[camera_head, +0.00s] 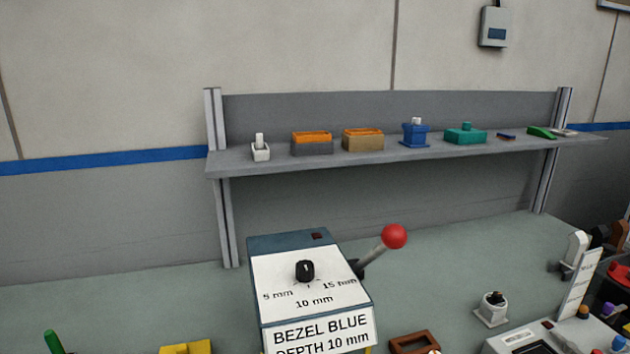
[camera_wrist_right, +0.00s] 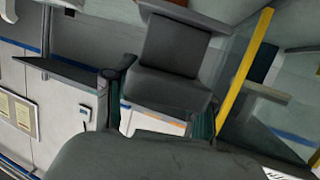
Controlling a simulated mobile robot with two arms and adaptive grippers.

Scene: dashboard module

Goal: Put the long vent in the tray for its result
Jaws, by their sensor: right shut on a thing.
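No result tray can be made out in either view. Neither gripper shows in the head view, and my left gripper is out of sight.
A box labelled BEZEL BLUE DEPTH 10 mm (camera_head: 310,285), with a black knob and a red-balled lever (camera_head: 394,236), stands front centre. A grey shelf (camera_head: 275,160) behind holds several small parts. Several items crowd the right. The bench (camera_head: 455,245) right of the lever is mostly clear.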

